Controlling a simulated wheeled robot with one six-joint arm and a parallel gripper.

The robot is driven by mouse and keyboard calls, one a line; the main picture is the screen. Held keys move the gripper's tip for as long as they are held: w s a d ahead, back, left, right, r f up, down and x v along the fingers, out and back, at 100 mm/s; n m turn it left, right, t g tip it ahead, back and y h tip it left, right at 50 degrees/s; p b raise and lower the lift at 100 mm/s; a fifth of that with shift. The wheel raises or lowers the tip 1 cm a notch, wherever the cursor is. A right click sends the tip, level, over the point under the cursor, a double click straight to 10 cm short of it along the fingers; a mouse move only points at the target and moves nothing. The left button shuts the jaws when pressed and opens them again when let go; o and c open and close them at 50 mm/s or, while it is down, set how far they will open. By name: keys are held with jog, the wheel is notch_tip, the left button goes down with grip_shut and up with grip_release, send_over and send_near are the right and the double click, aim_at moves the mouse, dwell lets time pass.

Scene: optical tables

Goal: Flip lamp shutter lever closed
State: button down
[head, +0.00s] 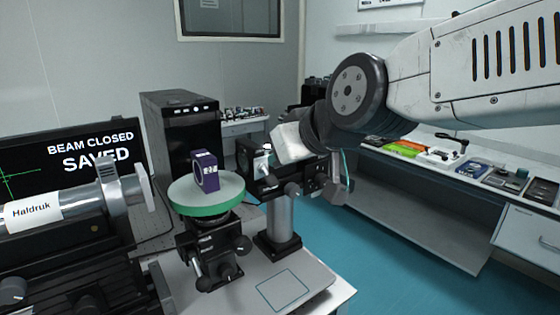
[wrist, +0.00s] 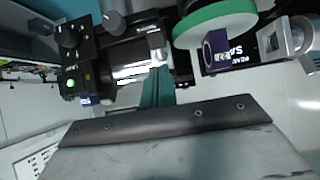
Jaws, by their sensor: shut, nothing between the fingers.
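The lamp is a black housing (head: 318,176) on a silver post at centre. In the wrist view its black body (wrist: 97,42) carries knobs and a lit green light. A small pale lever tip (wrist: 160,55) shows at its end, and a pale knob (head: 266,147) shows there in the head view. I cannot tell the lever's exact position. My gripper (wrist: 158,73) is shut and empty, its teal fingers pointing at the lamp's end close by the pale tip. I cannot tell whether they touch. The screen (head: 90,150) reads "BEAM CLOSED" and "SAVED".
A green-rimmed round stage (head: 226,198) holds a purple block (head: 206,172) left of the lamp. A cylinder labelled "Haldruk" (head: 75,208) lies at far left. A black computer tower (head: 182,135) stands behind. A side bench (head: 455,178) with small items runs along the right, with open floor before it.

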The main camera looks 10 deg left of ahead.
jog(key=s+d+f+v, duration=0.1)
jog(key=f+v, duration=0.1)
jog(key=v, duration=1)
jog(key=s+d+f+m+g+h, duration=0.2)
jog(key=d+f, duration=0.4)
jog(key=d, duration=0.3)
jog(key=s+d+f+m+g+h, duration=0.2)
jog(key=s+d+f+m+h, duration=0.1)
jog(key=d, duration=0.6)
jog(key=s+d+f+m+g+h, duration=0.2)
jog(key=s+d+f+m, duration=0.2)
jog(key=s+d+f, duration=0.3)
jog(key=shift+d+f+h, duration=0.4)
jog(key=shift+d+f, duration=0.45)
jog(key=shift+d, duration=0.2)
